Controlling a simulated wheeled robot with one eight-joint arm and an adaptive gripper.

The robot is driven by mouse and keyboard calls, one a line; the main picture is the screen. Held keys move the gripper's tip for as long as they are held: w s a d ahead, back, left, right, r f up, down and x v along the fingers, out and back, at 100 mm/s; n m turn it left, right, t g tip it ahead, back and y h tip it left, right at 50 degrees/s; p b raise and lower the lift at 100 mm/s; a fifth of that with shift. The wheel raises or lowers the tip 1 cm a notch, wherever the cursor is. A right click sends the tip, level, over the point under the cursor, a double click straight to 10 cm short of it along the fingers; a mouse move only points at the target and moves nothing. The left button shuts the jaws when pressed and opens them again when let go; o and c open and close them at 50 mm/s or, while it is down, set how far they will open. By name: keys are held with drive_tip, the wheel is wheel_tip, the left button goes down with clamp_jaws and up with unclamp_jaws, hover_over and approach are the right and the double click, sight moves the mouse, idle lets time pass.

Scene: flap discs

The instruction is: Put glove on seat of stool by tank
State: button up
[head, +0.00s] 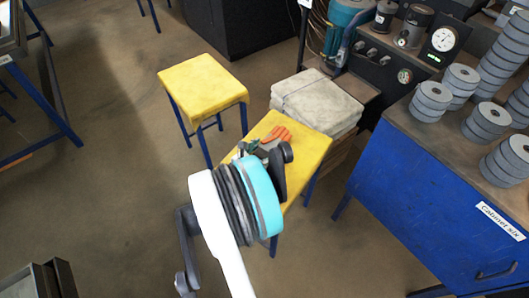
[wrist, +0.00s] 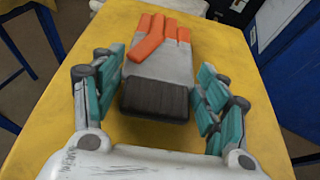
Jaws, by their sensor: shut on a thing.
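The glove (wrist: 165,65) has orange fingers, a grey palm and a dark cuff. It lies between the fingers of my gripper (wrist: 160,80), which is shut on it. In the head view the orange glove fingers (head: 279,134) show just past my gripper (head: 262,148), over the yellow seat of the nearer stool (head: 308,148). This seat (wrist: 60,110) fills much of the wrist view under the glove. I cannot tell whether the glove touches the seat. A second yellow-seated stool (head: 203,82) stands behind and to the left, its seat bare. A teal rounded body (head: 346,14), possibly the tank, is at the top.
A blue cabinet (head: 425,185) with stacks of grey discs (head: 431,101) stands right. Floor is clear left of the stools.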

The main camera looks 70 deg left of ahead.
drive_tip(key=shift+d+f, duration=0.35)
drive_tip(key=shift+f, duration=0.5)
drive_tip(key=o, duration=1)
drive_tip(key=shift+w, duration=0.1)
drive_tip(key=shift+s, duration=0.2)
drive_tip(key=shift+a+r, duration=0.15)
drive_tip(key=shift+r, duration=0.3)
drive_tip(key=p+v, duration=0.4)
drive_tip(key=v, duration=0.7)
drive_tip(key=shift+s+r, duration=0.3)
